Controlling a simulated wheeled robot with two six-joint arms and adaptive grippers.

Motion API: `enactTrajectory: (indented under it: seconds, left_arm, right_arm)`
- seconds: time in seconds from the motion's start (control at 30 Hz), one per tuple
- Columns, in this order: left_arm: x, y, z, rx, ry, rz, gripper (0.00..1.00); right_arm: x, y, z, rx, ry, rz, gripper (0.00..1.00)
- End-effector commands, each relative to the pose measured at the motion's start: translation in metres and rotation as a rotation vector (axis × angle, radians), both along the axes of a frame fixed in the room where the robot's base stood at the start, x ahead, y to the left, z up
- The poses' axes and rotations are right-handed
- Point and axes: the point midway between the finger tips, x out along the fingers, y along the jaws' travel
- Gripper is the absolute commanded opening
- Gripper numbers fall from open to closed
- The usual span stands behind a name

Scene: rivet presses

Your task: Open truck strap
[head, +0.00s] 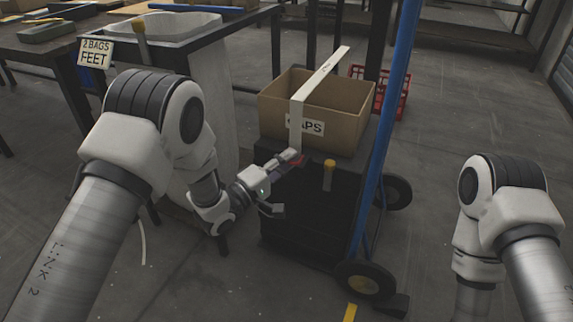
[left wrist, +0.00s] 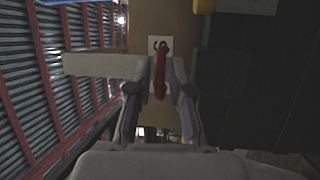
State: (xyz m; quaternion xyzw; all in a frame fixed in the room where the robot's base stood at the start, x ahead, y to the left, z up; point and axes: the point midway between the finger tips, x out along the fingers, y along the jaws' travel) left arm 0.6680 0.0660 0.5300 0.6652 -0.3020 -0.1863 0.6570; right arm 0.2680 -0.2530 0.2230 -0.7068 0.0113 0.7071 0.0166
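A pale strap (head: 318,80) runs over the open cardboard box (head: 345,128) and down its front, on the hand truck (head: 392,100) with blue rails. A small red lever or buckle (head: 297,161) sits at the strap's lower front end. My left gripper (head: 294,157) is at this red piece. In the left wrist view, the red piece (left wrist: 160,75) lies between the fingertips of my left gripper (left wrist: 160,80), with a narrow gap showing beside it. The strap (left wrist: 100,65) extends left from there. My right gripper is out of view; only its arm shows.
The box stands on a black case (head: 300,205), with a yellow-topped peg (head: 329,172) at its front. A grey bin (head: 175,35) and a table stand at the left. A red crate (head: 400,95) is behind. The right-hand floor is clear.

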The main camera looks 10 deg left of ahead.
Motion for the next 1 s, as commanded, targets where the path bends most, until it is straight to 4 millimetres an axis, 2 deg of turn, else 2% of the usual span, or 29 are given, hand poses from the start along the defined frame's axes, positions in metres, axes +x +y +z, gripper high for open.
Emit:
enactTrajectory:
  seconds: [0.1,0.13,0.17,0.2,0.43,0.57,0.77,0.87,1.0]
  left_arm:
    - [0.0,0.0,0.0,0.0,0.0,0.0,0.2]
    - [0.0,0.0,0.0,0.0,0.0,0.0,0.16]
    - [0.0,0.0,0.0,0.0,0.0,0.0,0.06]
    - [0.0,0.0,0.0,0.0,0.0,0.0,0.0]
    - [0.0,0.0,0.001,0.001,0.001,0.0,0.0]
    - [0.0,0.0,0.008,0.004,0.007,0.0,0.0]
    - [0.002,0.0,0.035,0.016,0.045,0.0,0.0]
    - [0.004,-0.001,0.055,0.028,0.08,0.001,0.0]
    - [0.009,-0.003,0.091,0.049,0.145,0.001,0.0]
  right_arm:
    - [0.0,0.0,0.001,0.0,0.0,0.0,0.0]
    - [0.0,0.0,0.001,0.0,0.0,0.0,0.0]
    - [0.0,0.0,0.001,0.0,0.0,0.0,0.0]
    - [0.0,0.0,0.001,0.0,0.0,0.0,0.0]
    - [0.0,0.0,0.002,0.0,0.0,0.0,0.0]
    - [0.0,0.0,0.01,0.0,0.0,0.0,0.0]
    - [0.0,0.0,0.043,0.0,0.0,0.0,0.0]
    - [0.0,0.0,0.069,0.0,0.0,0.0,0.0]
    - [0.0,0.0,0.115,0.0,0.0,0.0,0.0]
